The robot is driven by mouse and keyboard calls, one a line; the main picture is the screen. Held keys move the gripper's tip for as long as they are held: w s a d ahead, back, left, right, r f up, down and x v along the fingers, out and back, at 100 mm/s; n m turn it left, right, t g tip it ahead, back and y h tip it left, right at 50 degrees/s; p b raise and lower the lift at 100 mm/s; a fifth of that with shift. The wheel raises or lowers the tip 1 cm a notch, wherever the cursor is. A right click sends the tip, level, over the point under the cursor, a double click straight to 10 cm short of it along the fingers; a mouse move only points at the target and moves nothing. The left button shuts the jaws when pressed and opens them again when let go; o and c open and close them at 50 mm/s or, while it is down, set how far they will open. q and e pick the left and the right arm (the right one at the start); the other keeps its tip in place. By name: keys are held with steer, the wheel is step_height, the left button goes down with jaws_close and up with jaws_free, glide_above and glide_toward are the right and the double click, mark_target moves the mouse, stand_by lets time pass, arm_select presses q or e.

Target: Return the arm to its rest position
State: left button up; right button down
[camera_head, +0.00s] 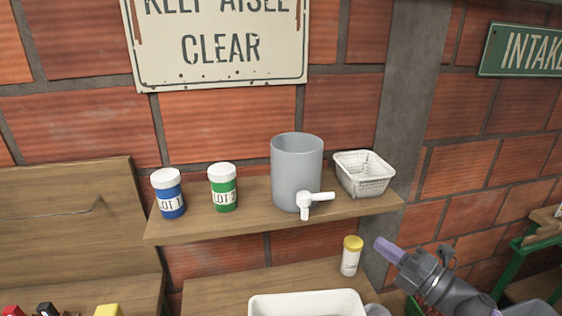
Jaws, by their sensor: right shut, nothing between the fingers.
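My right arm comes in from the lower right. Its gripper (380,243), with purple fingers, points up and to the left. It is shut with nothing in it, in front of the brick wall and just right of a small white jar with a yellow lid (350,256). The gripper shows apart from the jar in the picture. My left gripper is not in view.
A wooden shelf (255,222) bears a blue jar (170,194), a green jar (222,188), a grey container with a white tap (296,170) and a white basket (364,175). Below are a white tray (307,304) and a lower wooden surface (220,292). A green frame (525,250) stands at right.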

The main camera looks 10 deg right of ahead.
steer(key=s+a+f+m+g+h, duration=0.4)
steer(key=s+f+m+h, duration=0.25)
steer(key=m, duration=0.35)
steer(key=s+a+f+m+g+h, duration=0.45)
steer(key=s+f+m, duration=0.2)
steer(key=m, duration=0.45)
steer(key=s+a+f+m+g+y, duration=0.15)
steer(key=s+a+g, duration=0.35)
steer(key=s, duration=0.5)
step_height(320, 180, down, 24)
steer(key=s+g+b, duration=0.2)
steer(key=b, duration=0.5)
steer(key=s+d+f+b, duration=0.1)
steer(key=s+f+b, duration=0.1)
steer(key=s+f, duration=0.5)
steer(key=s+d+f+b, duration=0.2)
steer(key=s+f+b, duration=0.1)
steer(key=s+f, duration=0.4)
step_height(320, 180, down, 3)
steer(key=shift+d+r+g+h, duration=0.1)
steer(key=shift+d+g+h, duration=0.2)
steer(key=shift+g+h, duration=0.15)
steer(key=shift+w, duration=0.1)
